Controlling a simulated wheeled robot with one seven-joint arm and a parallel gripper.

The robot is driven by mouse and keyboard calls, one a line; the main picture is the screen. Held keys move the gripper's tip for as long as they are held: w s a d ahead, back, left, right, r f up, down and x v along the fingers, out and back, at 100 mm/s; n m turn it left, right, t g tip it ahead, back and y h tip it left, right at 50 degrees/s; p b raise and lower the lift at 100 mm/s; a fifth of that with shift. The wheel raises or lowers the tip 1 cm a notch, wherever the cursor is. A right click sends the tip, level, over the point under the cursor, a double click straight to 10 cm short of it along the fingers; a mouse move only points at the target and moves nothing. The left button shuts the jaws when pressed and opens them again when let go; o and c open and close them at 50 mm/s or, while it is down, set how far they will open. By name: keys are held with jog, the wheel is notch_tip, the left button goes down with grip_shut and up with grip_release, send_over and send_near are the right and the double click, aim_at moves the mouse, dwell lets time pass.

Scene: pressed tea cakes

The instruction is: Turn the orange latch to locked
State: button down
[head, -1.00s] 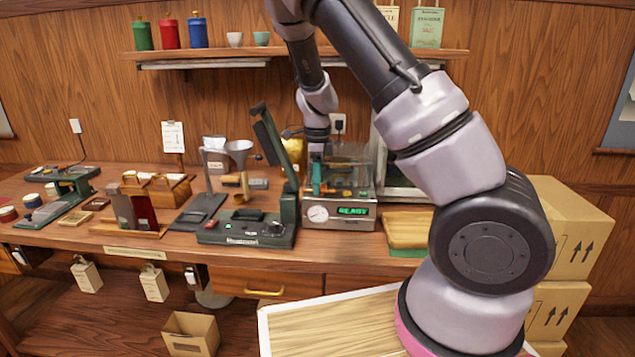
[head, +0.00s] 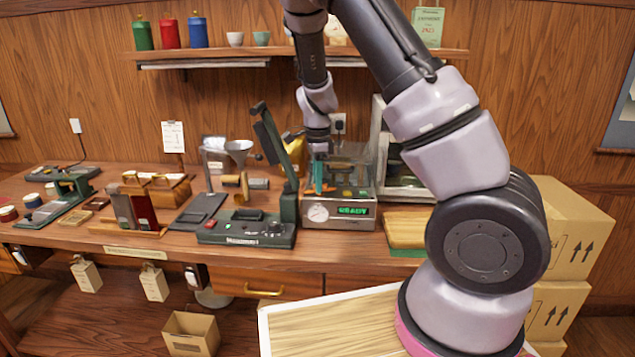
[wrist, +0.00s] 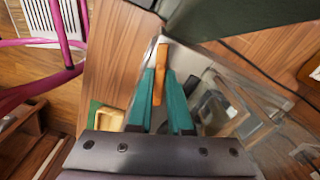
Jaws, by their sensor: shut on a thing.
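The orange latch (wrist: 159,78) is a short flat bar in the wrist view. My gripper (wrist: 161,70) has its teal fingers closed on both sides of it. In the head view, my gripper (head: 318,181) points down at the left part of the clear-topped machine (head: 340,219), whose green display reads READY. A little orange shows by the fingertips there, but the fingers hide most of the latch. I cannot read any lock marking or tell the latch's exact angle on the machine.
A dark green press (head: 246,228) with a raised lever stands just left of the machine. A wooden board (head: 407,229) lies to its right. Cardboard boxes (head: 565,230) are stacked at the right. A shelf (head: 300,54) runs above the bench.

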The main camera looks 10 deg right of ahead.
jog(key=n, duration=0.7)
jog(key=shift+s+d, duration=0.15)
jog(key=shift+s, duration=0.05)
jog(key=n, duration=0.7)
jog(key=shift+s+d, duration=0.1)
dwell(0.4)
jog(key=c, duration=0.9)
grip_release()
jog(key=shift+r, duration=5.4)
